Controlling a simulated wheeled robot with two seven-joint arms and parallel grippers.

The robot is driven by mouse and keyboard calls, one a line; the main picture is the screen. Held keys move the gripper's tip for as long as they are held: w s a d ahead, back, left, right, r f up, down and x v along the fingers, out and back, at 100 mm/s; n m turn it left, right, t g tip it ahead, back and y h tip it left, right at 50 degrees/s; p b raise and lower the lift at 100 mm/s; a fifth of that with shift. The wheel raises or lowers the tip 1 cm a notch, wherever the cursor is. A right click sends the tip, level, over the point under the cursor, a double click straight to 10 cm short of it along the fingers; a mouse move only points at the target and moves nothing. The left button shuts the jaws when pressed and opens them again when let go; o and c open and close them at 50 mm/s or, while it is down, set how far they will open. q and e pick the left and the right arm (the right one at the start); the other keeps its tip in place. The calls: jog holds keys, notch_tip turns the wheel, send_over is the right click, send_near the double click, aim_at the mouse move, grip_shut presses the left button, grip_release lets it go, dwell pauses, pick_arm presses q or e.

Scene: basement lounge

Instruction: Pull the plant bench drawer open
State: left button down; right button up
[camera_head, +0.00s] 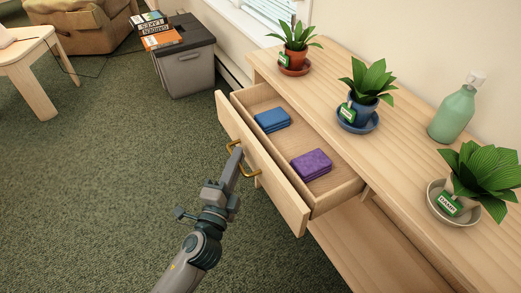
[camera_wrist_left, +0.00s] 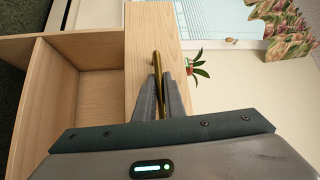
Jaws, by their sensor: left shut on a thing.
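The plant bench (camera_head: 300,92) is pale wood and stands at the right in the head view. Its drawer (camera_head: 290,199) is pulled well out, with a folded blue cloth (camera_head: 272,120) and a folded purple cloth (camera_head: 311,165) inside. My left gripper (camera_head: 234,160) is at the drawer front, shut on the brass handle (camera_head: 252,172). In the left wrist view the handle (camera_wrist_left: 157,70) shows as a brass bar between the two fingers (camera_wrist_left: 161,95). My right gripper is in neither view.
Three potted plants stand on the bench top: one in terracotta (camera_head: 294,59), one in blue (camera_head: 360,113), one in a pale pot (camera_head: 452,205). A green bottle (camera_head: 453,115) stands behind them. A grey bin (camera_head: 186,70) is beyond the bench. Open carpet (camera_head: 110,150) lies at the left.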

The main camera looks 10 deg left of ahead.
pick_arm(q)
jog(key=s+a, duration=0.5)
jog(key=a, duration=0.1)
jog(key=shift+a, duration=0.35)
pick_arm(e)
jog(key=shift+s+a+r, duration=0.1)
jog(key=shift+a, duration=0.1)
pick_arm(q)
jog(key=c, duration=1.8)
grip_release()
jog(key=shift+c, duration=0.2)
